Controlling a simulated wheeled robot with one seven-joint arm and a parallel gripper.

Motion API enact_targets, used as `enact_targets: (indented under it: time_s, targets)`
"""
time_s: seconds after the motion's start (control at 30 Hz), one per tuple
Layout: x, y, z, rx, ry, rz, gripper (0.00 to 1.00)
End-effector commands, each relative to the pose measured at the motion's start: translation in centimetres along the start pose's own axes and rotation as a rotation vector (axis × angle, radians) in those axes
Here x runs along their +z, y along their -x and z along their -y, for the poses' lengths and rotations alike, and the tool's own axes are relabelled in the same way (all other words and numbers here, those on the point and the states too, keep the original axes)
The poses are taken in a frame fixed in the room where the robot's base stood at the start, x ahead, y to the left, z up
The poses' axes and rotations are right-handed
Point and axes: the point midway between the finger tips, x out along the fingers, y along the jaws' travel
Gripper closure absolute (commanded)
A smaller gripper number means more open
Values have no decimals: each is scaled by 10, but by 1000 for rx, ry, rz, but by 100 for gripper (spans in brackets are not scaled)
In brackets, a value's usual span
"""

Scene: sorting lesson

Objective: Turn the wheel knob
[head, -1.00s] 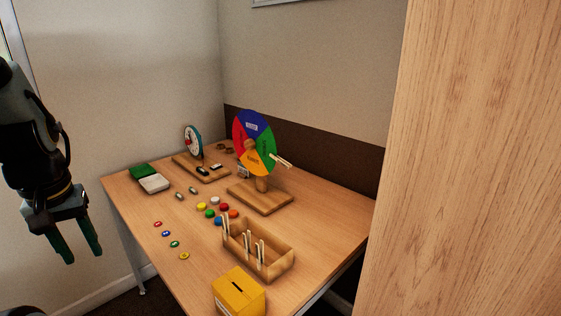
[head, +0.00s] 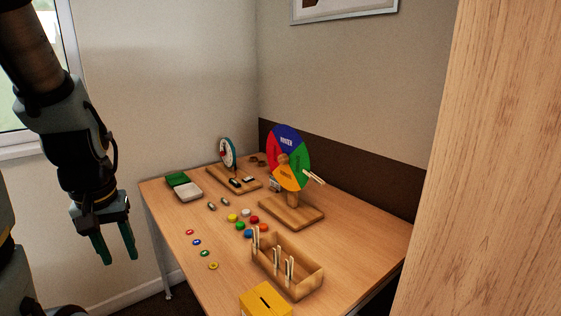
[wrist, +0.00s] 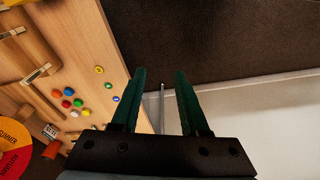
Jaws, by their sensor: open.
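The coloured wheel (head: 287,139) stands upright on a wooden base (head: 291,213) toward the back of the table. It has blue, green, orange and red sectors. Its round wooden knob (head: 284,158) sits at the middle of its face. Part of the wheel also shows at the lower left of the wrist view (wrist: 14,150). My gripper (head: 118,256) is open and empty, pointing down, left of the table and well away from the wheel. In the wrist view my gripper (wrist: 161,78) has its fingers apart with only floor and a table leg between them.
The table (head: 320,237) holds a wooden box with upright sticks (head: 303,284), a yellow slotted box (head: 263,301), several coloured discs, small rings and a clock (head: 227,153). A tall wooden panel (head: 485,180) stands at the right.

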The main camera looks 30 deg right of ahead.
Motion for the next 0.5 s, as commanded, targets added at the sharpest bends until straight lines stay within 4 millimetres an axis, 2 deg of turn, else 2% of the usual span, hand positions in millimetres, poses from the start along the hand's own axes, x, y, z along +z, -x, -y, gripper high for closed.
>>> enact_targets:
  time_s: [0.13,0.27,0.37,0.4,0.47,0.5]
  targets:
    - [0,0,0,0,0,0,55]
    - [-9,-2,0,-5,-15,-19,42]
    - [-43,-10,-2,-22,-82,-96,31]
    - [-65,-16,-5,-27,-126,-148,26]
    - [-106,-24,-16,-24,-209,-246,25]
    - [-135,-30,-27,-12,-273,-322,25]
